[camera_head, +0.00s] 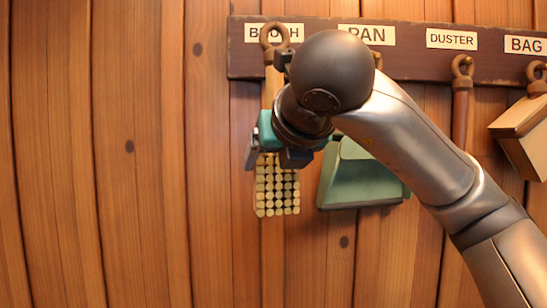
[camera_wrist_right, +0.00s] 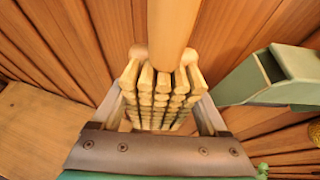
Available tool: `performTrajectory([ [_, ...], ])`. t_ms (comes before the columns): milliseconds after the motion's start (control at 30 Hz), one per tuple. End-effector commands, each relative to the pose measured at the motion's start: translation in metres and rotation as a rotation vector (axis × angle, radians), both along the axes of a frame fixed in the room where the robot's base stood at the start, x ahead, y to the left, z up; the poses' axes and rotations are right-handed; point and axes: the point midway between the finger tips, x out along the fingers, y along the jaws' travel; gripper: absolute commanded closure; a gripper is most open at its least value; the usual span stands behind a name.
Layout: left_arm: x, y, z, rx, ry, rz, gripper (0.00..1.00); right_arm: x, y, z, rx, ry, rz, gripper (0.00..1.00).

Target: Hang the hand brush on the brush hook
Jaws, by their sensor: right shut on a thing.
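The hand brush (camera_head: 277,195) hangs upright in my right gripper (camera_head: 273,156), its pale bristle tufts facing the head camera. Its wooden handle (camera_head: 272,85) rises to a brown ring (camera_head: 274,36), which overlaps the BRUSH label (camera_head: 253,33) on the rack. The brush hook itself is hard to make out behind the ring and my arm, so I cannot tell if the ring is on it. In the right wrist view the handle (camera_wrist_right: 172,30) and tufts (camera_wrist_right: 155,100) show between the two fingers (camera_wrist_right: 157,115), shut on the brush. My left gripper is not in view.
The dark rack board (camera_head: 400,58) runs along the plank wall. A green dustpan (camera_head: 355,178) hangs close to the right, also in the wrist view (camera_wrist_right: 275,78). A duster (camera_head: 460,105) and a tan bag (camera_head: 525,135) hang farther right. The wall left of the brush is bare.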

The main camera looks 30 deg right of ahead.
Motion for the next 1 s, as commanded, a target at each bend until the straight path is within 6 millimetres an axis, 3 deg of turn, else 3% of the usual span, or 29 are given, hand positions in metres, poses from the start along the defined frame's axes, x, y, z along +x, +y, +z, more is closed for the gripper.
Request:
performTrajectory([
  [1000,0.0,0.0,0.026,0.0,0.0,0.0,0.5,0.052,-0.034,-0.003,0.003,-0.004,-0.006,1.0],
])
